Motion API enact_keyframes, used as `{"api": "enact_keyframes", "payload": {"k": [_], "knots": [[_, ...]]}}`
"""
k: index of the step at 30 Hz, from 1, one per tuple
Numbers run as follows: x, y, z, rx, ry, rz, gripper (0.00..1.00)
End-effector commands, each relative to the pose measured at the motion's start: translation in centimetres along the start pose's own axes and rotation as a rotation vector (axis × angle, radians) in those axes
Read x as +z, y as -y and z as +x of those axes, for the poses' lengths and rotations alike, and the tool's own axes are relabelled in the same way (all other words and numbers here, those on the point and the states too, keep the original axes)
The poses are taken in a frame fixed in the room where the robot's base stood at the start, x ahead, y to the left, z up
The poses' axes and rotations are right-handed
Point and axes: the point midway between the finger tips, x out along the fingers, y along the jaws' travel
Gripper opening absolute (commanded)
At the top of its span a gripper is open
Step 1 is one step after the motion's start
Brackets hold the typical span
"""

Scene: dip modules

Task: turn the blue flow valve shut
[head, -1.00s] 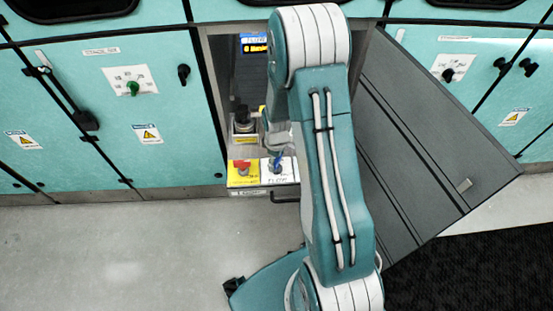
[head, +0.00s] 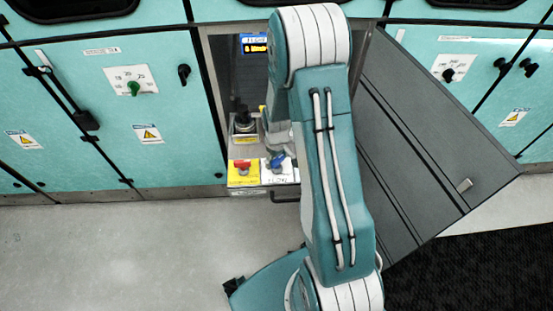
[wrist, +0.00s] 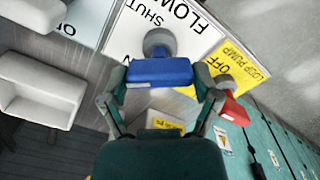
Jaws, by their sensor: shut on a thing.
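The blue flow valve (head: 277,160) is a blue bar handle on a grey round stem, on a white panel marked FLOW (head: 280,176) in the open cabinet. In the wrist view the blue handle (wrist: 160,71) lies level across the picture, slanted against the lettering of the white panel (wrist: 115,38). The word SHUT shows above the stem. My gripper (wrist: 160,79) has a finger at each end of the handle and is shut on it. In the head view my arm hides most of the gripper.
A red handle (head: 242,164) on a yellow panel stands close left of the valve; it is beside one finger in the wrist view (wrist: 232,110). A black knob (head: 243,118) and a lit display (head: 255,44) are behind. The grey cabinet door (head: 420,140) hangs open at right.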

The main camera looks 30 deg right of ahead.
Motion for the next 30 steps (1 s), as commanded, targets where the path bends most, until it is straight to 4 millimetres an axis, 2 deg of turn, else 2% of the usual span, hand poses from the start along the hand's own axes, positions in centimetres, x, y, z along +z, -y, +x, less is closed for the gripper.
{"api": "enact_keyframes", "payload": {"k": [15,21,30], "knots": [[0.11,0.08,0.15,-0.001,0.004,0.457,0.32],[0.13,0.10,0.16,-0.001,0.004,0.575,0.32],[0.14,0.12,0.17,-0.001,0.005,0.662,0.32]]}}
